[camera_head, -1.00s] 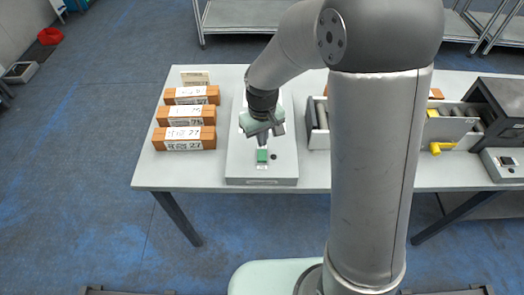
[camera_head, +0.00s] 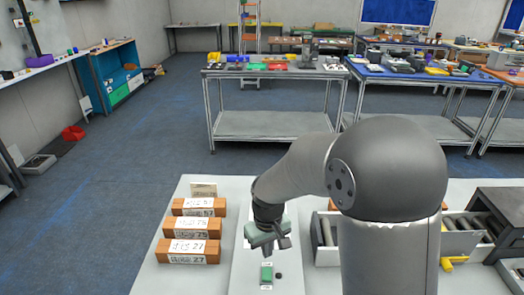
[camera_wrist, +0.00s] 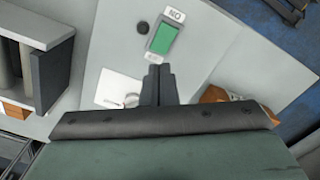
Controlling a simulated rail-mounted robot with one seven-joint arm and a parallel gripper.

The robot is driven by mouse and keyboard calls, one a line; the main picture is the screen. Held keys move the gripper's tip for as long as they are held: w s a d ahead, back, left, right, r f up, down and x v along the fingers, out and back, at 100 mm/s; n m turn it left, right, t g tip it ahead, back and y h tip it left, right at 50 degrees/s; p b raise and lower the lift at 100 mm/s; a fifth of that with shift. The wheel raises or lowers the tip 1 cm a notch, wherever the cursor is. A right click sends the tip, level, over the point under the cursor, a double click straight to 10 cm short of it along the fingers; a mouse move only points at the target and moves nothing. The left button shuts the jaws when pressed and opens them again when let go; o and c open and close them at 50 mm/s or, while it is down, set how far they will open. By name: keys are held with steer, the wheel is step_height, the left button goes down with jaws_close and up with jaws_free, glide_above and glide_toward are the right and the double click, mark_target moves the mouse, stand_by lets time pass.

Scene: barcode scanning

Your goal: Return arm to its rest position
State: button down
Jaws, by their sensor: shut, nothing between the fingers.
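My arm (camera_head: 385,175) reaches over the white table, with the wrist pointing down. My gripper (camera_head: 270,252) is shut and empty above a pale grey panel. In the wrist view, the closed fingertips (camera_wrist: 160,72) point toward a green rectangular button (camera_wrist: 163,38) with white labels at both ends, with a gap in the picture between them. The green button (camera_head: 267,274) also shows just below the gripper in the head view, next to a small black round knob (camera_head: 279,275). My arm hides part of the table.
Labelled orange-brown blocks (camera_head: 190,248) stand at the left of the table (camera_head: 150,280). A white bin (camera_head: 327,255) and a dark box (camera_head: 500,215) are at the right. Another workbench (camera_head: 270,125) stands behind. Open floor lies between the tables.

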steer(key=s+d+r+m, duration=0.2)
steer(key=s+d+r, duration=0.2)
steer(key=s, duration=0.5)
steer(key=s+d+r+m, duration=0.3)
steer(key=s+d+r, duration=0.2)
steer(key=s+d, duration=0.3)
steer(key=shift+s+d+r+t, duration=0.2)
steer(key=shift+s+d+t, duration=0.2)
steer(key=shift+s, duration=0.65)
